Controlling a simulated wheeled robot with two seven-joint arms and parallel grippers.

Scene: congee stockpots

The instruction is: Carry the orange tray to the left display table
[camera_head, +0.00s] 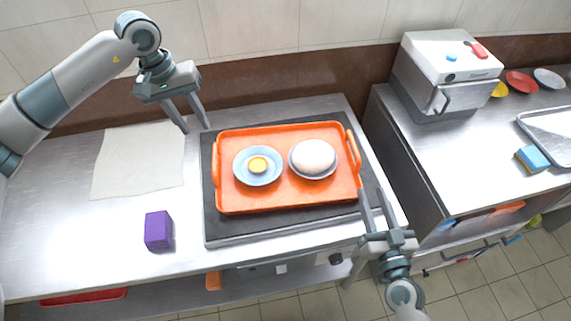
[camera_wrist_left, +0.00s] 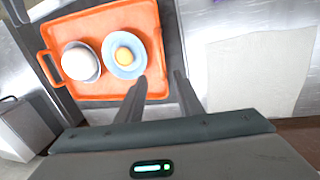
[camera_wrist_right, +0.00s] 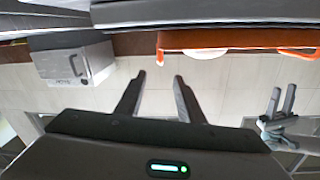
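The orange tray (camera_head: 290,197) lies on a dark mat (camera_head: 225,232) on the steel table. On it are a blue saucer with a yellow item (camera_head: 258,165) and a plate with a white bun (camera_head: 312,155). My left gripper (camera_head: 197,128) is open and empty above the tray's back left corner; the tray also shows in the left wrist view (camera_wrist_left: 97,97). My right gripper (camera_head: 377,210) is open and empty by the tray's front right corner. The right wrist view shows the tray's edge (camera_wrist_right: 220,38) beyond the open fingers. Neither gripper visibly touches the tray.
A purple box (camera_head: 158,230) stands left of the mat. A pale cloth (camera_head: 137,160) lies at the back left. Right of a gap, a second counter (camera_head: 470,140) holds a steel machine (camera_head: 445,75), small dishes (camera_head: 521,83), a metal tray (camera_head: 550,130) and a blue sponge (camera_head: 533,158).

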